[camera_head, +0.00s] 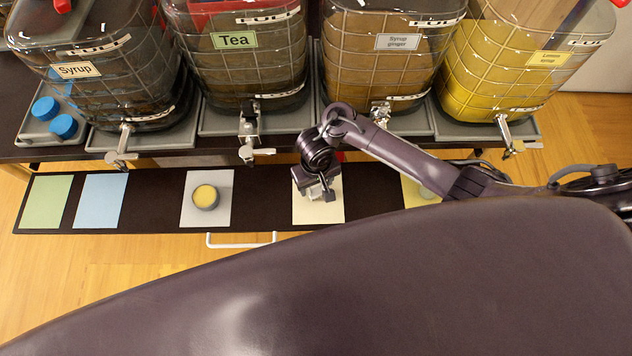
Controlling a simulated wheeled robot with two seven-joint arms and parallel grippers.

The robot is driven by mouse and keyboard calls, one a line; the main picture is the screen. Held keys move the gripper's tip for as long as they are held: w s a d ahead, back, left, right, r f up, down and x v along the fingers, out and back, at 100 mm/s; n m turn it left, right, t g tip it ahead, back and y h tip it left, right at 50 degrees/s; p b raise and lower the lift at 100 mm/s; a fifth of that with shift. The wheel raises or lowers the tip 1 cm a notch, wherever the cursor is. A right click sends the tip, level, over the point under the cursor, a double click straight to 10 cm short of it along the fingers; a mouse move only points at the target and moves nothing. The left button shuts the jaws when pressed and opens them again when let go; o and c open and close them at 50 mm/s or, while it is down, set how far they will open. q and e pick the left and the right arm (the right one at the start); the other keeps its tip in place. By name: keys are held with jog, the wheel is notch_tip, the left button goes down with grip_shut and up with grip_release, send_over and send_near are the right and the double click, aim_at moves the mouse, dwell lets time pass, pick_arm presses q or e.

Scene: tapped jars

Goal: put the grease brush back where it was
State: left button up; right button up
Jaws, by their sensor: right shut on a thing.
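My right gripper (322,192) hangs over a cream sheet (330,212) on the dark shelf, below the third jar. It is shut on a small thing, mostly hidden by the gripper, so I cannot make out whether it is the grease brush. I see no grease brush clearly anywhere else. A small round pot with yellow content (205,196) stands on a grey sheet (193,218) to the left of the gripper. My left gripper is not in view.
Jars labelled Syrup (95,95), Tea (245,75), Syrup ginger (385,75) and Lemon syrup (500,75) stand behind, their taps jutting forward. Green (46,202) and blue (100,202) sheets are bare. Blue caps (63,126) lie at left. A yellow sheet (412,199) is partly hidden.

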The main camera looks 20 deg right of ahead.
jog(key=o, duration=0.9)
jog(key=shift+f, duration=0.15)
jog(key=shift+o, duration=0.2)
notch_tip(320, 180, up, 11)
jog(key=p, duration=0.6)
jog(key=shift+f+p, duration=0.15)
jog(key=shift+p, duration=0.2)
jog(key=shift+r+p, duration=0.85)
jog(key=shift+r, duration=0.05)
jog(key=shift+f, duration=0.1)
